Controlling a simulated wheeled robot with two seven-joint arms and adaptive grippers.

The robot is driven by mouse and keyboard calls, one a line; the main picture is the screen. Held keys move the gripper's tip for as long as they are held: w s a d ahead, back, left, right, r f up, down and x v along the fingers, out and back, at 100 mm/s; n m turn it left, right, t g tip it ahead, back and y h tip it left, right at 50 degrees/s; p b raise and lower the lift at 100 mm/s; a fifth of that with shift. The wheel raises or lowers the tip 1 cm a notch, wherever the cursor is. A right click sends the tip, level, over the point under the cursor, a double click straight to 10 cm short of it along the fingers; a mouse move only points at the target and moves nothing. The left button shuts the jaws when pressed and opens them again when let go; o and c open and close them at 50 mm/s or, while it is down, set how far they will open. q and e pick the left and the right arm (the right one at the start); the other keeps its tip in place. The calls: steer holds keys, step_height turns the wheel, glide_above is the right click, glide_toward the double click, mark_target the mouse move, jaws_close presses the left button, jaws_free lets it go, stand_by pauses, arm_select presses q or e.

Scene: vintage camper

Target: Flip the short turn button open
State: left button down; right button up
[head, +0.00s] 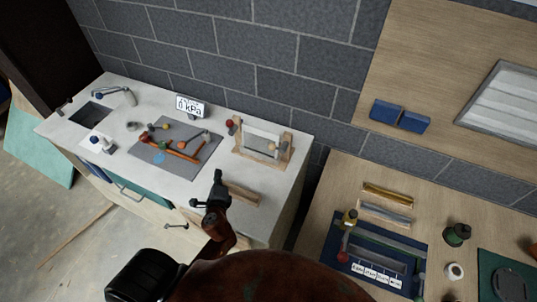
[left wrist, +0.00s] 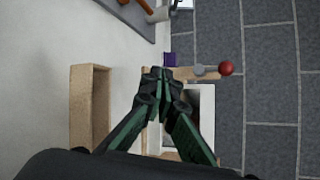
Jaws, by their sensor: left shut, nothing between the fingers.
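A wooden frame with a white panel (head: 262,140) stands on the white counter, right of its middle. A red ball knob (head: 230,124) is at its left end, and a pale knob (head: 271,147) is on its front. In the left wrist view the red knob (left wrist: 227,68) sits on a short bar with a grey pivot (left wrist: 200,71). I cannot tell for sure which part is the short turn button. My left gripper (head: 218,178) is shut and empty, in front of the frame; in the left wrist view its fingertips (left wrist: 159,76) overlap the frame's wooden edge. My right gripper is not in view.
A wooden strip or box (head: 241,194) lies at the counter's front edge, close to my left gripper. A grey mat (head: 175,165) with orange tools lies to the left. A grey block wall (head: 210,65) stands behind. A wooden bench with a blue tray (head: 375,240) is at right.

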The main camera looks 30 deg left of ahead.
arm_select(q)
steer(key=w+d+f+m+t+h, duration=0.1)
steer(key=w+d+m+h, duration=0.1)
steer(key=m, duration=0.5)
steer(key=w+d+f+m+t+h, duration=0.1)
steer(key=w+d+m+t+h, duration=0.1)
steer(key=w+d+m, duration=0.2)
steer(key=w+d+f+m+t+h, duration=0.1)
steer(key=w+d+m+h, duration=0.1)
steer(key=w+d+m, duration=0.2)
steer(key=shift+d+f+m+t+h, duration=0.15)
steer(key=shift+d+m, duration=0.35)
steer(key=shift+m, duration=0.55)
steer(key=shift+d+m+t+h, duration=0.1)
steer(key=shift+d+m, duration=0.4)
steer(key=shift+m, duration=0.5)
steer(key=shift+d+f+m+t+h, duration=0.15)
steer(key=shift+d+m, duration=0.35)
steer(key=shift+m, duration=0.55)
steer(key=shift+r, duration=0.1)
steer(key=w, duration=0.3)
steer(key=w+f, duration=0.1)
steer(key=w, duration=0.5)
steer(key=shift+w+a+f, duration=0.15)
steer(key=shift+a, duration=0.25)
steer(key=r+p, duration=0.1)
steer(key=r, duration=0.1)
steer(key=r+p, duration=0.1)
steer(key=p, duration=0.1)
steer(key=shift+d+r, duration=0.35)
